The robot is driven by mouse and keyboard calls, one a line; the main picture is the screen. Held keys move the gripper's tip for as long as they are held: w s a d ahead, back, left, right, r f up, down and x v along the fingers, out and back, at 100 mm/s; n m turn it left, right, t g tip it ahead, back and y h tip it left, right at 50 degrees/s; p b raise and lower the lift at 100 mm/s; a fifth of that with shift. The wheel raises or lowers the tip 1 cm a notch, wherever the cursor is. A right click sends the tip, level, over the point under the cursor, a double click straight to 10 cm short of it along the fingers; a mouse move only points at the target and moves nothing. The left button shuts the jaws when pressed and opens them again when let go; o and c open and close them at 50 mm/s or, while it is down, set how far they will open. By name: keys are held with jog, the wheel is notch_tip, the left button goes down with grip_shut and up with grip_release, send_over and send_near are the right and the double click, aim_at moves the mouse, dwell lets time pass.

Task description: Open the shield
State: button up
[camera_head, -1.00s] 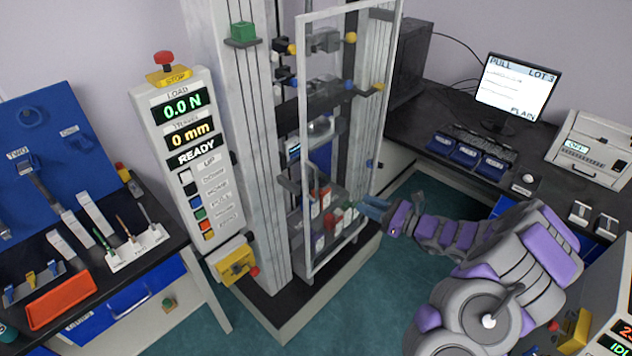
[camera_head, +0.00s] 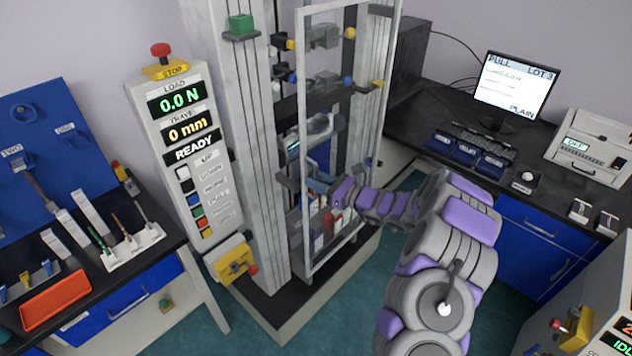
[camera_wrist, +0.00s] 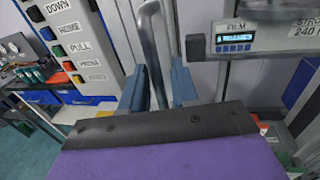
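The shield (camera_head: 303,100) is a tall, clear panel in a light grey frame on the front of the test machine. It looks closed. In the wrist view a grey upright handle bar (camera_wrist: 152,50) stands between the two blue-grey fingers of my gripper (camera_wrist: 160,92). The fingers are apart, with a gap visible beside the bar, so my gripper is open around it. In the head view my gripper (camera_head: 320,187) is at the lower part of the shield, partly hidden by my purple and grey wrist.
A control panel (camera_head: 180,130) reading READY stands left of the machine, with a red stop button (camera_head: 160,50) on top. A bench with tools and an orange tray (camera_head: 57,301) is at left. A black bench with a monitor (camera_head: 515,87) is at right. Floor in front is clear.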

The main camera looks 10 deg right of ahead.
jog(key=shift+w+a, duration=0.15)
jog(key=shift+a, duration=0.1)
grip_shut()
dwell(0.4)
